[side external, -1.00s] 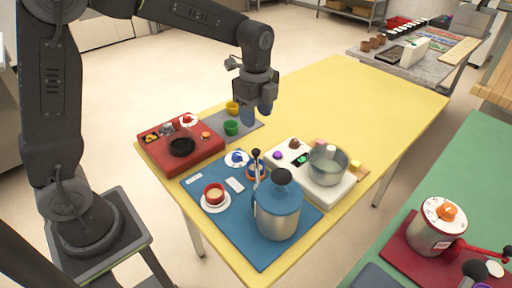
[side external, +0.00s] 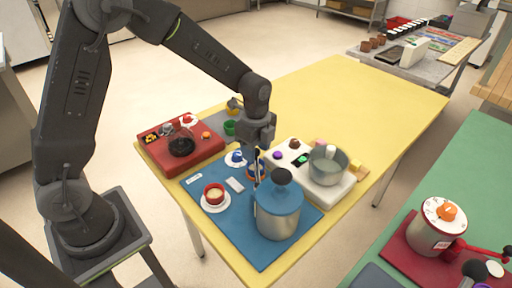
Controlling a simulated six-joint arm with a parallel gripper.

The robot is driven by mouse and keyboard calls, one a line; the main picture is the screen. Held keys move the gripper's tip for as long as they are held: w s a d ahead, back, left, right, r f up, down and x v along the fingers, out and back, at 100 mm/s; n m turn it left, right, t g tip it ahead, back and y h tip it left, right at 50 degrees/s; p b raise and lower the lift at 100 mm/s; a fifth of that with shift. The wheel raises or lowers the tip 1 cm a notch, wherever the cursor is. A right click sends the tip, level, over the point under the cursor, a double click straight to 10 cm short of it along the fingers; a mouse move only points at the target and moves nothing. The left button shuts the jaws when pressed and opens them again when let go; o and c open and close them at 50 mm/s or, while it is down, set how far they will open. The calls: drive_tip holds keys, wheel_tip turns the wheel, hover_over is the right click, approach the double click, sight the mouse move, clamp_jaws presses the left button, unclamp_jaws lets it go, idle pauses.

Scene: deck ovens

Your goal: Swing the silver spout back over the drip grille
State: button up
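A red unit (side external: 203,157) stands on the left of the yellow table. A dark round recess (side external: 181,147) in its top looks like the drip grille. A thin, pale, see-through shape stands over it; I cannot tell whether this is the silver spout. A small silver part (side external: 166,130) lies behind and to its left. My gripper (side external: 257,152) points down, right of the red unit, in line with the upright dark rod and the blue-and-orange piece on the blue mat. Its fingers are small and dark; I cannot tell whether they are open or touch anything.
The blue mat (side external: 215,217) holds a cup on a saucer (side external: 215,195) and a silver pot with blue lid (side external: 279,210). A white scale (side external: 330,194) with a metal bowl (side external: 326,166) stands right. The yellow table (side external: 350,100) is clear at the back right.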

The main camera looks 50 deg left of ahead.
clamp_jaws()
idle(0.5)
drive_tip(key=s+a+n, duration=0.2)
drive_tip(key=s+n, duration=0.4)
drive_tip(key=n, duration=0.1)
drive_tip(key=shift+n, duration=0.3)
drive_tip(key=shift+s, duration=0.1)
idle(0.5)
drive_tip(key=shift+o, duration=0.2)
unclamp_jaws()
drive_tip(key=shift+r, duration=0.1)
